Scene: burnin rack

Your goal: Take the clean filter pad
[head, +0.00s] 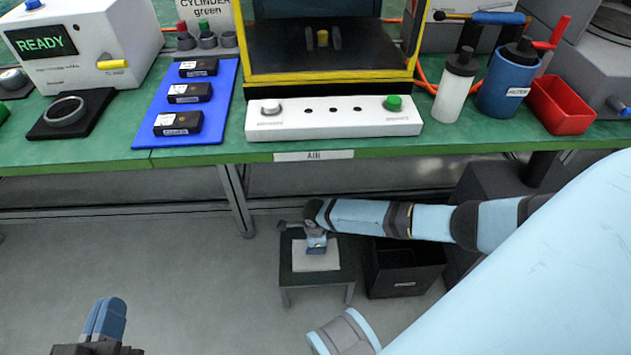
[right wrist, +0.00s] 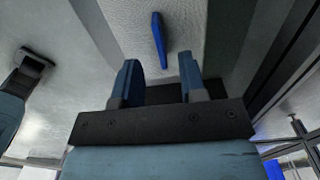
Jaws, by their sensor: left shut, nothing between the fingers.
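A white square pad (head: 318,260) lies on a small dark stool (head: 286,271) in front of the bench. In the right wrist view its pale textured face (right wrist: 205,25) fills the top, with a narrow blue tab (right wrist: 158,35) standing out from it. My right gripper (head: 316,245) is over the pad in the head view and hides part of it. In the right wrist view the right gripper (right wrist: 158,60) has its fingers apart, with the tab beyond and between them, not visibly touched. My left gripper (head: 104,318) is shut and empty at the lower left, away from the stool.
A black bin (head: 405,283) stands right beside the stool under my right arm. The green bench edge (head: 315,155) runs above. On the bench are a blue mat (head: 220,110), a white control panel (head: 335,118), a blue filter canister (head: 507,85) and a red bin (head: 560,105).

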